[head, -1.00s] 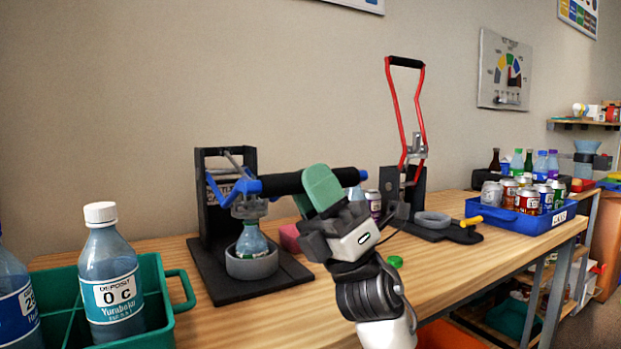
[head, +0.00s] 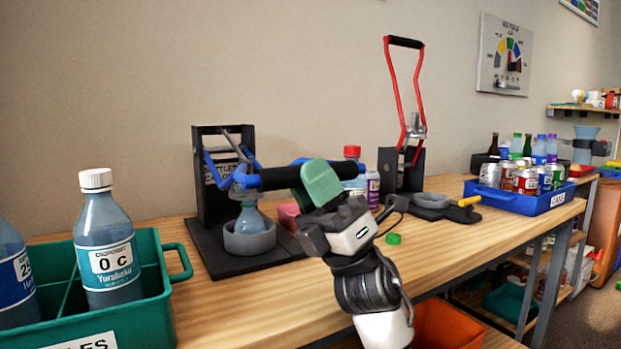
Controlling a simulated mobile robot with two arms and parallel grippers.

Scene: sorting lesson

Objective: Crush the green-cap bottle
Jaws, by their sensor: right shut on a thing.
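A blue-handled crusher (head: 208,185) stands on the table at centre left. A small blue bottle (head: 249,218) stands upright in the crusher's grey ring (head: 250,240), under the press head, which hides its top. A loose green cap (head: 393,239) lies on the table to the right of my gripper. My right gripper (head: 318,190) is shut on the crusher's black lever handle (head: 280,178), which is about level; the fingers hide part of it. My left gripper is not in view.
A green crate (head: 182,262) with white-capped bottles (head: 108,250) is at front left. A red-handled crusher (head: 405,165) stands behind right. A blue tray of cans (head: 540,203) is at far right. A red-capped bottle (head: 352,153) and a pink block (head: 288,215) are behind my gripper.

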